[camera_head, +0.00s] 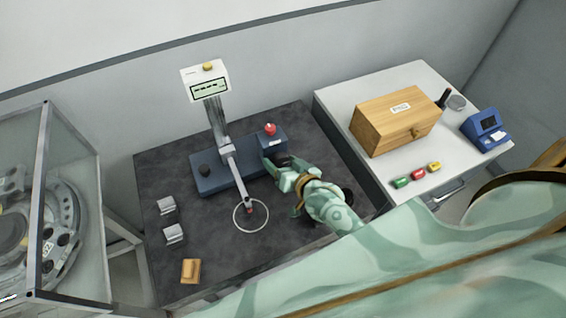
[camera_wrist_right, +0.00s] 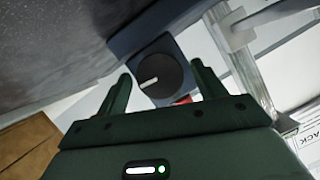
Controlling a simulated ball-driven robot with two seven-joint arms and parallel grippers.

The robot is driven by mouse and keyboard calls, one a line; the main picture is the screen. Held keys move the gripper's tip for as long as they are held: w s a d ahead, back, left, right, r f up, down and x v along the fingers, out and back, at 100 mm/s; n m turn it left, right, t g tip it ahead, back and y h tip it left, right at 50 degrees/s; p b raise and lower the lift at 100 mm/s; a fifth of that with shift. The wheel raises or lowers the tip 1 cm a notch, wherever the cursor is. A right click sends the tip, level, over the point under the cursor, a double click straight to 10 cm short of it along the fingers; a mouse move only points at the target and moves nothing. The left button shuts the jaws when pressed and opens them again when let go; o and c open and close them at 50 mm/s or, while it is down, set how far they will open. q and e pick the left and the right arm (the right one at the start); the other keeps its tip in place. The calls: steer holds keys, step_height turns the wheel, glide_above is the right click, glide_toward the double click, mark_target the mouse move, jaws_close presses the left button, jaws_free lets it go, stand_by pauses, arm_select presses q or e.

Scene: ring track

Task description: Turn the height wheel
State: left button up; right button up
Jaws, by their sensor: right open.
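A height gauge with a blue base (camera_head: 230,182) and an upright column stands on the dark slab. The height wheel (camera_wrist_right: 160,76) is a dark round knob with a white mark on a blue housing. In the right wrist view it lies just beyond and between my right fingers, with no clear contact. In the head view my right gripper (camera_head: 276,165) is at the right end of the base, mostly covering the wheel. In the right wrist view my right gripper (camera_wrist_right: 162,88) is open and empty. My left gripper is not in view.
A digital display (camera_head: 207,88) tops the column, and a red button (camera_head: 270,129) sits behind my right gripper. A thin arm reaches down to a ring (camera_head: 251,216) on the slab (camera_head: 210,245). Metal blocks (camera_head: 167,206) lie left. A wooden box (camera_head: 396,120) stands on the right table.

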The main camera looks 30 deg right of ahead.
steer(key=c, duration=1)
steer(key=shift+o, duration=0.2)
steer(key=shift+d+m+y, duration=0.1)
steer(key=shift+m+y, duration=0.5)
steer(key=shift+m, duration=0.2)
steer(key=shift+c, duration=0.2)
steer(key=shift+o, duration=0.2)
steer(key=shift+f+m+y+b, duration=0.2)
steer(key=shift+m+y+b, duration=0.15)
steer(key=shift+m, duration=0.25)
steer(key=shift+d+f+m+t+y+b, duration=0.15)
steer(key=shift+m+t+y+b, duration=0.45)
steer(key=shift+m+b, duration=0.55)
steer(key=shift+s+m+t+y+b, duration=0.1)
steer(key=shift+m+t+y+b, duration=0.25)
steer(key=shift+m+b, duration=0.6)
